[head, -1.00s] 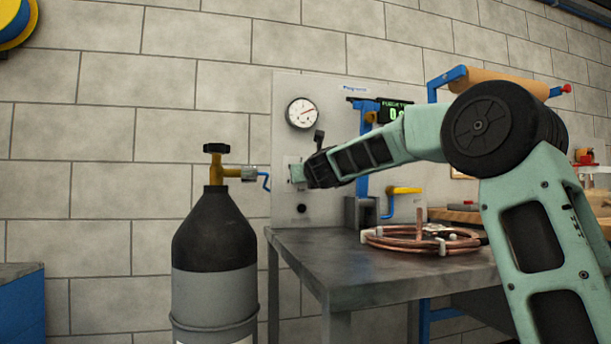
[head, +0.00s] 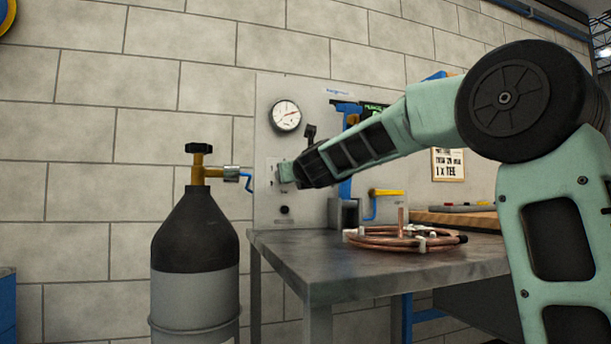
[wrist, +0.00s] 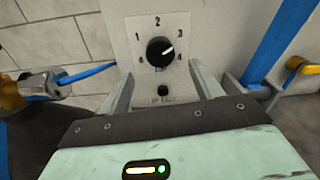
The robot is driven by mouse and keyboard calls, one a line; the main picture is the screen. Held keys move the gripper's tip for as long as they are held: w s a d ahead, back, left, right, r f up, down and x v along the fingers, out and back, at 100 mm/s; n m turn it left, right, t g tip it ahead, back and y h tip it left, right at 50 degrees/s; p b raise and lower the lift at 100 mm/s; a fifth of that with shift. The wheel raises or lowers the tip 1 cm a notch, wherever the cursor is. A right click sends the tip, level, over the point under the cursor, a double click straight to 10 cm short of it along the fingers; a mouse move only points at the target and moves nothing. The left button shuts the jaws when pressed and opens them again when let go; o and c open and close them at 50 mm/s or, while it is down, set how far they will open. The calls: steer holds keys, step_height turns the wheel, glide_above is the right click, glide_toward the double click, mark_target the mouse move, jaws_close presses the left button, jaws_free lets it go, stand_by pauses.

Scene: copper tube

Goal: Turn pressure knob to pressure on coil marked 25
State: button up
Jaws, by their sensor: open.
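A black round knob (wrist: 160,50) with a white pointer sits on a light plate in the wrist view, ringed by numbers including 1, 2, 3 and 4. Its pointer points up and right, toward 3. My gripper (wrist: 163,76) is open, with one finger on each side below the knob; I cannot tell whether they touch it. In the head view my gripper (head: 284,173) is close to the wall panel and hides the knob. A round pressure gauge (head: 286,115) hangs above it. A copper coil (head: 385,245) lies on the table; no 25 marking is legible.
A gas cylinder (head: 195,245) with a brass valve stands left of the metal table (head: 300,260). A small black button (head: 285,210) is below the gripper. A sign (head: 448,165) hangs behind.

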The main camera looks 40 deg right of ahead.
steer(key=b+v, duration=0.1)
steer(key=v, duration=0.9)
steer(key=shift+s, duration=0.4)
steer(key=shift+a, duration=0.1)
